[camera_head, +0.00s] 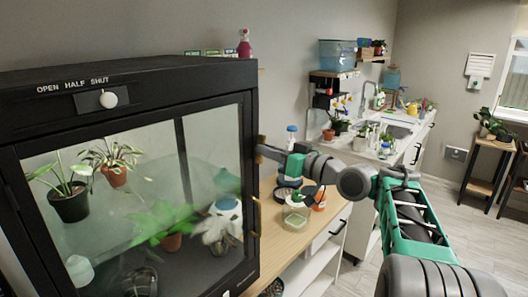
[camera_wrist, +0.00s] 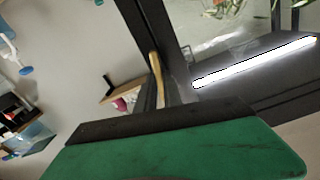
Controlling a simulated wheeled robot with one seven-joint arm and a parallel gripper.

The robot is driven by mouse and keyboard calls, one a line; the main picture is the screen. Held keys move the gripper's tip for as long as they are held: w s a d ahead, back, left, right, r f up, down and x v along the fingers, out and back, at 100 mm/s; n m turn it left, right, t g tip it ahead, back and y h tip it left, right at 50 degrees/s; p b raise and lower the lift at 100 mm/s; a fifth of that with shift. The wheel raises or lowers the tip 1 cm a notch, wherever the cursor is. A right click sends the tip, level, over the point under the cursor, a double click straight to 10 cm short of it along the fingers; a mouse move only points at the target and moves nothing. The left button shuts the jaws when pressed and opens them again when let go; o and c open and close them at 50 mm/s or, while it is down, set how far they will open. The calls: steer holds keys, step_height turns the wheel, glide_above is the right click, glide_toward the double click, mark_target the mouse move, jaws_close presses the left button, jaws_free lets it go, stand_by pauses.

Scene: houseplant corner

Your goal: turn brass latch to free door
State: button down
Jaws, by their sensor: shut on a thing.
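The black cabinet (camera_head: 125,75) with a glass door (camera_head: 150,190) fills the left of the head view, and the door looks closed. The brass latch (camera_head: 262,139) is at the cabinet's right edge, mostly hidden by my gripper (camera_head: 261,153). In the wrist view the brass latch (camera_wrist: 156,70) is a narrow gold bar along the dark frame. My gripper (camera_wrist: 162,98) is shut on it there. The exact contact is hard to see.
Potted plants stand behind the glass, including a dark pot (camera_head: 70,206). A second brass fitting (camera_head: 257,208) is lower on the cabinet edge. Open floor lies at right.

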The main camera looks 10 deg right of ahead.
steer(key=n+b, duration=0.2)
steer(key=b, duration=0.3)
steer(key=shift+a+n, duration=0.1)
steer(key=shift+n, duration=0.2)
steer(key=c, duration=1.5)
jaws_free()
steer(key=shift+s, duration=0.15)
steer(key=b+v, duration=0.1)
steer(key=v, duration=0.6)
steer(key=shift+s+d+b, duration=0.25)
steer(key=shift+b, duration=0.1)
